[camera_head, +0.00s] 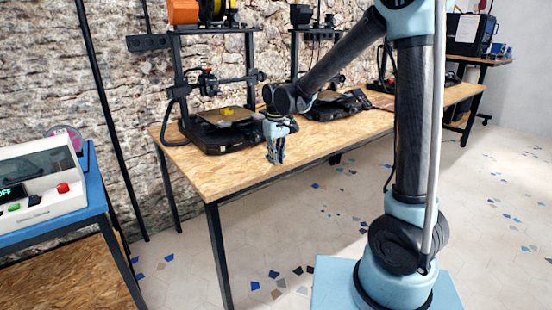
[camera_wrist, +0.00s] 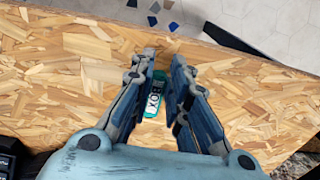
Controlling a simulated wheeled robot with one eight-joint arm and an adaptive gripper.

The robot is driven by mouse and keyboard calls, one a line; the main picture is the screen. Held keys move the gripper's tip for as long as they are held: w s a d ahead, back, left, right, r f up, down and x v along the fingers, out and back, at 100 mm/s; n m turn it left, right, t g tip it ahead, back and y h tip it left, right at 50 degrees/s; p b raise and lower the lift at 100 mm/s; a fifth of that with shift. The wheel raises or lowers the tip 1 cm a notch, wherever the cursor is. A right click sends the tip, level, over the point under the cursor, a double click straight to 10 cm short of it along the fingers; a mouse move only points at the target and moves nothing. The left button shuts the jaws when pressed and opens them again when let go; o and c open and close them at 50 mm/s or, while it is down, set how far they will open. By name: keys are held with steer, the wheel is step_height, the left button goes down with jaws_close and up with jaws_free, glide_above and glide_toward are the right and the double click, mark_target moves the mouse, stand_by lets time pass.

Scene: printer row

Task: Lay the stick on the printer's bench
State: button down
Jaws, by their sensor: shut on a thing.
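My gripper (camera_head: 275,155) hangs pointing down over the front part of the printer's wooden bench (camera_head: 215,175). The gripper is shut on the stick. The bench top (camera_wrist: 60,75) lies beneath it, and I cannot tell whether the stick touches the wood. The stick is too small to make out in the head view.
A black printer (camera_head: 225,125) with a yellow piece on its bed stands behind and left of my gripper. A second printer (camera_head: 335,103) stands farther right. The bench's front edge is close by. A blue table (camera_head: 60,215) with a white control box (camera_head: 40,185) is at left.

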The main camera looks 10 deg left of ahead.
steer(key=c, duration=1.5)
jaws_free()
steer(key=shift+c, duration=0.2)
step_height(320, 180, up, 12)
steer(key=s+d+m, duration=0.2)
steer(key=d, duration=1.2)
steer(key=s+d+f+m+t, duration=0.1)
steer(key=s+d, duration=0.2)
steer(key=d, duration=0.3)
steer(key=s+d+f+m, duration=0.1)
steer(key=s+d+m, duration=0.15)
steer(key=d, duration=0.25)
steer(key=s+d+f+m+t, duration=0.1)
steer(key=s+d+f+m, duration=0.3)
steer(key=s+d+f, duration=0.8)
steer(key=shift+s+d, duration=0.75)
steer(key=shift+s, duration=0.35)
